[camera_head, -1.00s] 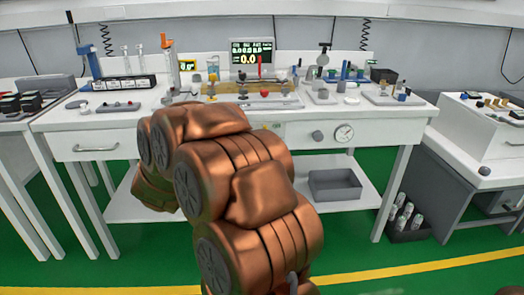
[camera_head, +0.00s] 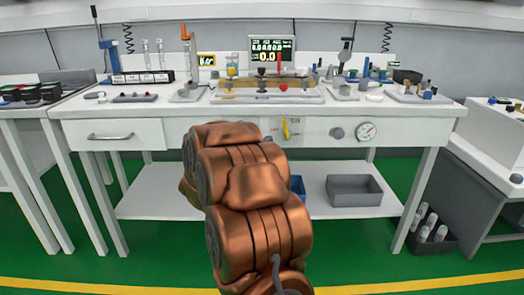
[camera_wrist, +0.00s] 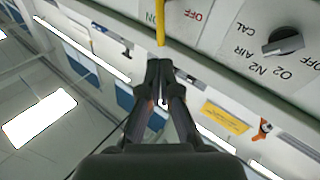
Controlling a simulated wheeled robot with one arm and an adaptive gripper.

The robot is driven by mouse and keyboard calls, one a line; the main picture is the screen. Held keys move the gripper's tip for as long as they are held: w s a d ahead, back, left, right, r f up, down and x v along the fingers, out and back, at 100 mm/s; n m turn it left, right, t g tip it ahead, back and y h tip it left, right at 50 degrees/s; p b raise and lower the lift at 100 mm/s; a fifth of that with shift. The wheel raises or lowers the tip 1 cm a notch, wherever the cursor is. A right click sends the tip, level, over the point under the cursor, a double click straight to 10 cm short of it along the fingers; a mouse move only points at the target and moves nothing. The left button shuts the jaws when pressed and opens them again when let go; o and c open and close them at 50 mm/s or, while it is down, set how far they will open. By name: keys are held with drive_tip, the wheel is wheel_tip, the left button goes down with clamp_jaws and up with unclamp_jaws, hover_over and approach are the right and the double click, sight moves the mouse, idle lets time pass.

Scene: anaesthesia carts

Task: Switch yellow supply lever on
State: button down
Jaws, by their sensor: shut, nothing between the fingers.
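The yellow supply lever (camera_head: 285,129) is on the white front panel of the middle bench. It also shows in the wrist view (camera_wrist: 160,24) at the top, as a thin yellow bar between the ON and OFF labels, which appear upside down. My gripper (camera_wrist: 160,68) is shut and empty in the wrist view. Its fingertips appear just below the lever's lower visible end; I cannot tell whether they touch. In the head view my copper-coloured arm hides the gripper.
A dark selector knob (camera_wrist: 284,40) marked OFF, CAL, AIR, N2 and O2 is beside the lever. A round gauge (camera_head: 366,131) is further right. A drawer handle (camera_head: 110,137) is at left. A grey bin (camera_head: 354,191) stands on the lower shelf. The bench top is crowded with apparatus.

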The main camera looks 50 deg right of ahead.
drive_tip(key=d+b, duration=0.1)
drive_tip(key=d, duration=0.5)
drive_tip(key=w+d+r+b, duration=0.1)
drive_tip(key=d, duration=0.2)
drive_tip(key=shift+b, duration=0.35)
drive_tip(key=shift+r, duration=0.1)
drive_tip(key=p, duration=0.1)
drive_tip(key=r+m+p, duration=0.1)
drive_tip(key=shift+s+d+y+p, duration=0.1)
drive_tip(key=shift+s+y+p, duration=0.1)
drive_tip(key=shift+y+p, duration=0.15)
drive_tip(key=m+p, duration=0.1)
drive_tip(key=y+p, duration=0.1)
drive_tip(key=shift+s+d+f+m+p, duration=0.15)
drive_tip(key=shift+s+d+m+p, duration=0.15)
drive_tip(key=shift+s+m+p, duration=0.1)
drive_tip(key=p, duration=0.4)
approach(284, 127)
drive_tip(key=s+a, duration=0.1)
drive_tip(key=a, duration=0.5)
drive_tip(key=shift+r, duration=0.35)
drive_tip(key=shift+s, duration=0.15)
